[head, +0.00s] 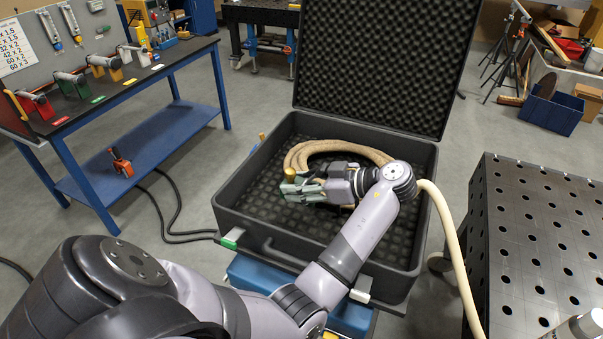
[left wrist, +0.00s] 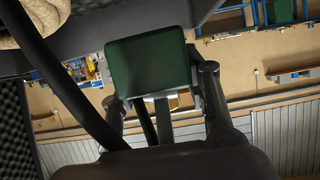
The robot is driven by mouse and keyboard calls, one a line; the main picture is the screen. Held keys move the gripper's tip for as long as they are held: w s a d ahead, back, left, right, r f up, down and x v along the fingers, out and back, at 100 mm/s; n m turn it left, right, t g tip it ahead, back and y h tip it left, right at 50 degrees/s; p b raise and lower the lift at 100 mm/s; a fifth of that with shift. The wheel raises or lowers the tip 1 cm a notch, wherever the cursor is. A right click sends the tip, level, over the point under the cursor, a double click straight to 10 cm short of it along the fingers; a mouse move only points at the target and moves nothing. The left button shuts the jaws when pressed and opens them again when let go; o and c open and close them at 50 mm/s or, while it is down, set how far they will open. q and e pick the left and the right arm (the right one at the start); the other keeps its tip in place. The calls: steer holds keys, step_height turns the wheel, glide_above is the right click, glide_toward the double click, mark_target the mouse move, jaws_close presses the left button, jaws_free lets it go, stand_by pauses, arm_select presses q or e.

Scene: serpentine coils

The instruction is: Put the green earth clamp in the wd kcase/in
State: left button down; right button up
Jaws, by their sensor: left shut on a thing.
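The green earth clamp (left wrist: 150,75) is between the fingers of my left gripper (left wrist: 165,100) in the left wrist view, and the gripper is shut on it. In the head view my left gripper (head: 308,188) is inside the open dark case (head: 228,203), over its foam floor. The clamp's greyish-green part (head: 293,187) shows at the fingertips, beside a tan hose coil. Whether the clamp touches the foam or the coil cannot be told. My right gripper is not in view.
A tan hose coil (head: 335,147) lies in the case, and a pale hose (head: 449,240) runs over its right wall. A perforated table (head: 535,235) stands at right. A blue bench (head: 150,140) with several coloured clamps stands at left.

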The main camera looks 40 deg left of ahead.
arm_select(q)
step_height(320, 180, down, 6)
steer(key=shift+w+p, duration=0.1)
steer(key=shift+p, duration=0.3)
steer(key=shift+f, duration=2.25)
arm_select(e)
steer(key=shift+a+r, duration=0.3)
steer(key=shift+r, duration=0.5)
arm_select(q)
steer(key=shift+f+b, duration=0.4)
steer(key=shift+f, duration=0.05)
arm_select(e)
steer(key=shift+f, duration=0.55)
arm_select(q)
steer(key=shift+f, duration=0.15)
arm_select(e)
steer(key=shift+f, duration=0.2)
arm_select(q)
steer(key=shift+s, duration=0.2)
